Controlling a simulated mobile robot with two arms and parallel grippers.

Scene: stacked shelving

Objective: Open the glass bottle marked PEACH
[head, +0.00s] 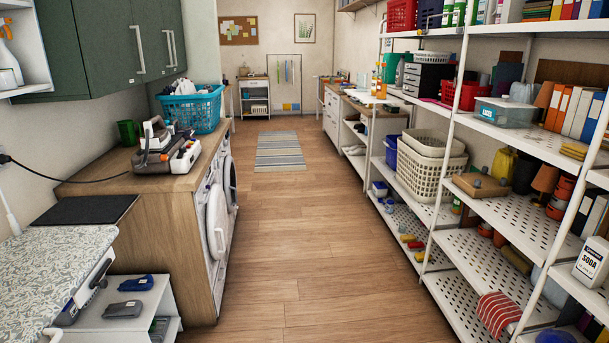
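No bottle with a readable PEACH mark shows in the head view. Neither of my grippers is in view.
The wooden floor (270,265) is clear down the middle, with a striped rug (279,151) farther back. White shelving (480,125) full of boxes and baskets lines the right. A wooden counter (105,165) and a floral ironing board (50,270) stand left. A washer door (217,220) juts into the aisle.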

